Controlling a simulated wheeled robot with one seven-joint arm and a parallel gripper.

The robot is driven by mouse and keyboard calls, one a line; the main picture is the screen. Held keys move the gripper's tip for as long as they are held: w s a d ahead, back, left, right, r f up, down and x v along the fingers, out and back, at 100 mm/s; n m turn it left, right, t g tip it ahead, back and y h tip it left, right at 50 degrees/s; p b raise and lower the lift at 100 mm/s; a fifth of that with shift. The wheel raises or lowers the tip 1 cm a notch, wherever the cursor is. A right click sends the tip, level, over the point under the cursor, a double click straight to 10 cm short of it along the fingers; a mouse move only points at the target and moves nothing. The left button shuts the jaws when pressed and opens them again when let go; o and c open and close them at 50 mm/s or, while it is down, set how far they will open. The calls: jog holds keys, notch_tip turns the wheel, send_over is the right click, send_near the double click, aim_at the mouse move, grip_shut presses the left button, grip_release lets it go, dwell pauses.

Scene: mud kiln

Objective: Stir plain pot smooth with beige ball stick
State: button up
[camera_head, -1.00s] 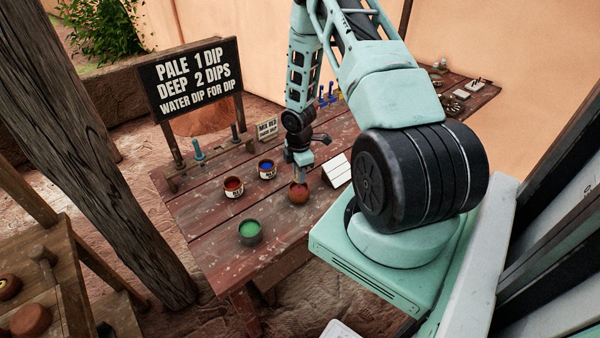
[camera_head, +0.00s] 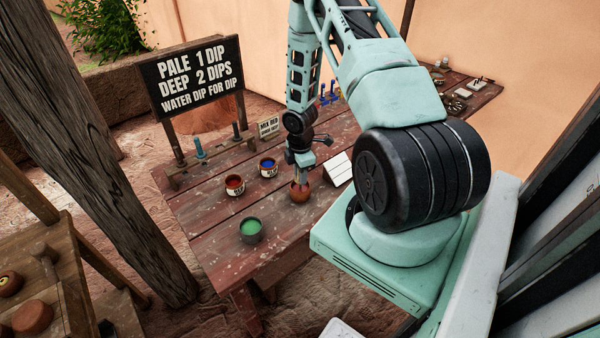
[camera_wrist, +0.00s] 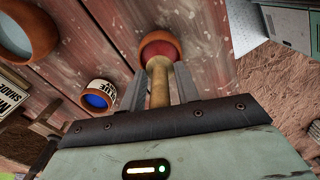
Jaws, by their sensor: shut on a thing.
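The plain pot (camera_head: 300,192) is a small terracotta bowl on the wooden table, below my gripper (camera_head: 301,172). In the wrist view the pot (camera_wrist: 175,40) shows reddish contents inside its rim. My gripper (camera_wrist: 158,95) is shut on the beige stick (camera_wrist: 159,85), whose shaft points down into the pot. The stick's lower end is at the pot's mouth or inside it; its ball tip and its exact depth are hard to make out.
Near the pot stand a red paint can (camera_head: 235,185), a blue paint can (camera_head: 268,167) and a green pot (camera_head: 252,230). A white folded card (camera_head: 338,168) stands right of the pot. A stick rack (camera_head: 205,160) and a dip sign (camera_head: 198,78) are behind.

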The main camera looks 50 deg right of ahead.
jog(key=shift+r, duration=0.1)
jog(key=shift+r+p, duration=2.9)
jog(key=shift+r, duration=0.55)
